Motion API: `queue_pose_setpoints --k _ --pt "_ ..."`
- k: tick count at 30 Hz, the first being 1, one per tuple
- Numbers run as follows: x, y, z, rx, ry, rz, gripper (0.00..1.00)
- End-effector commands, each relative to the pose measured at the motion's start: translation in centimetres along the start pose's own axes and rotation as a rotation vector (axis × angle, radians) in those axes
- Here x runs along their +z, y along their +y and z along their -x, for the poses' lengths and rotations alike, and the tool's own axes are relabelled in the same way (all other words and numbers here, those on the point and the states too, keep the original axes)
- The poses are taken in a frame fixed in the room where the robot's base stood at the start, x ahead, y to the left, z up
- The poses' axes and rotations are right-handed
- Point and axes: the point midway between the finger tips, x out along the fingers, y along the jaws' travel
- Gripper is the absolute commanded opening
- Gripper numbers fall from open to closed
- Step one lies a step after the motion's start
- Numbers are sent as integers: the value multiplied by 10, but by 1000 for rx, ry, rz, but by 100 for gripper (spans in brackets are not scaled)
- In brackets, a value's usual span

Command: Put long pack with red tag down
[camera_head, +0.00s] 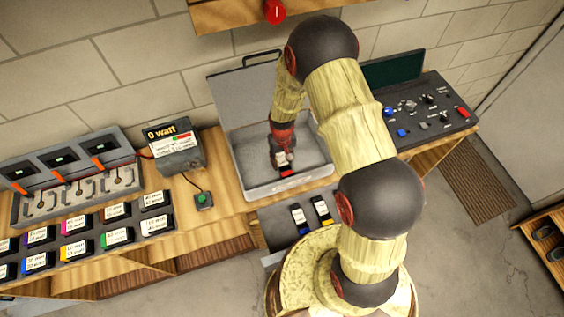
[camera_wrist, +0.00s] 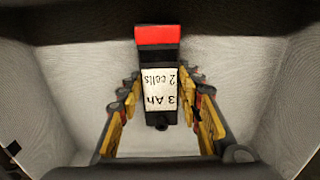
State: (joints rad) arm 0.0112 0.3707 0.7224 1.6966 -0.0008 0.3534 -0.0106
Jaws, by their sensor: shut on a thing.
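The long pack with the red tag (camera_wrist: 158,90) is black, with a red end and a white label reading "3 Ah 2 cells". In the wrist view it lies between the yellow-padded fingers of my gripper (camera_wrist: 160,115), which is shut on it. In the head view my gripper (camera_head: 283,158) reaches down inside an open grey case (camera_head: 250,190), and the red end of the pack (camera_head: 288,174) shows below the fingers. The case's light floor is around the pack in the wrist view. I cannot tell whether the pack touches that floor.
Two other packs, one blue-ended (camera_head: 299,219) and one yellow-ended (camera_head: 321,210), sit in a dark tray in front of the case. A "0 watt" meter (camera_head: 173,148) stands left of it. A control panel (camera_head: 430,115) is right. The case's walls and raised lid surround my gripper.

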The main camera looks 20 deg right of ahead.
Motion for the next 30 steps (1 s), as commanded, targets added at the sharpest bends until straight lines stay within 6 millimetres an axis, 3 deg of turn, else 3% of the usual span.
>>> queue_pose_setpoints --k 9,10,18,30 --pt "-1 0 -2 0 3 0 0" --pt "0 0 -1 0 2 0 37" --pt "0 0 0 0 2 0 52" --pt "-1 0 5 0 2 0 53"
